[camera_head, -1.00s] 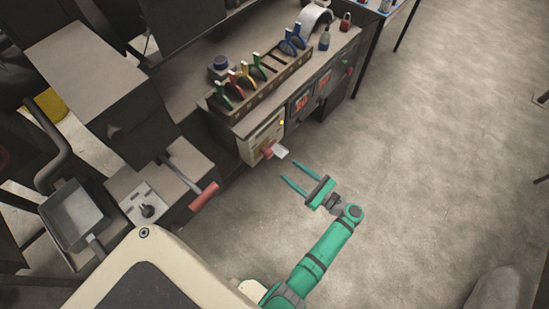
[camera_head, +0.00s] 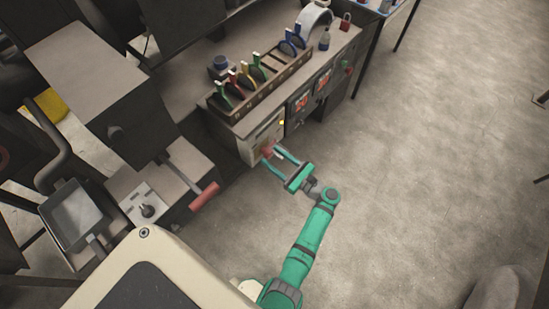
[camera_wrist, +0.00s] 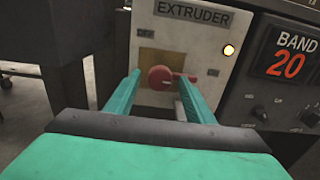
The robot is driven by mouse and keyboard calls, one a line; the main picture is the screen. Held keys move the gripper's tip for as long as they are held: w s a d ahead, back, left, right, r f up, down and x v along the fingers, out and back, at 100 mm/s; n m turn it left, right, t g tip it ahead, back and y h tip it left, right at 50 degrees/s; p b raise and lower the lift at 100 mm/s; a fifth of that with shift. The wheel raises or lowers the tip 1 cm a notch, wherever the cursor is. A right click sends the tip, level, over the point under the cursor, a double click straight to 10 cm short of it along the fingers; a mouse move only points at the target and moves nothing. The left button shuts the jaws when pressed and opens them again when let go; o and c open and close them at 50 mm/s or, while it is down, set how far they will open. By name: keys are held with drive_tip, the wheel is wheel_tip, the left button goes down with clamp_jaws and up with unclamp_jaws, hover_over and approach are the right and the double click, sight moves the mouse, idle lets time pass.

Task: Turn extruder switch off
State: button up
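The extruder switch is a red rotary knob (camera_wrist: 160,78) on a beige panel (camera_wrist: 203,50) labelled EXTRUDER, with a lit yellow lamp (camera_wrist: 228,50) at its right. In the wrist view the knob stands between the two green fingers of my gripper (camera_wrist: 158,88), which are apart, one on each side of it. I cannot tell whether either finger touches it. In the head view my gripper (camera_head: 276,160) reaches the panel (camera_head: 262,138), and its fingers partly cover the red knob (camera_head: 267,151). The lower part of the panel is hidden behind my gripper in the wrist view.
Right of the panel is a dark control box with a BAND 20 display (camera_wrist: 289,65) and small knobs. A lever with a red handle (camera_head: 204,196) sticks out at the left. A rack of pliers (camera_head: 262,83) stands above.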

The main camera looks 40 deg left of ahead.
drive_tip(key=c, duration=0.9)
drive_tip(key=shift+n, duration=0.3)
drive_tip(key=n, duration=1.7)
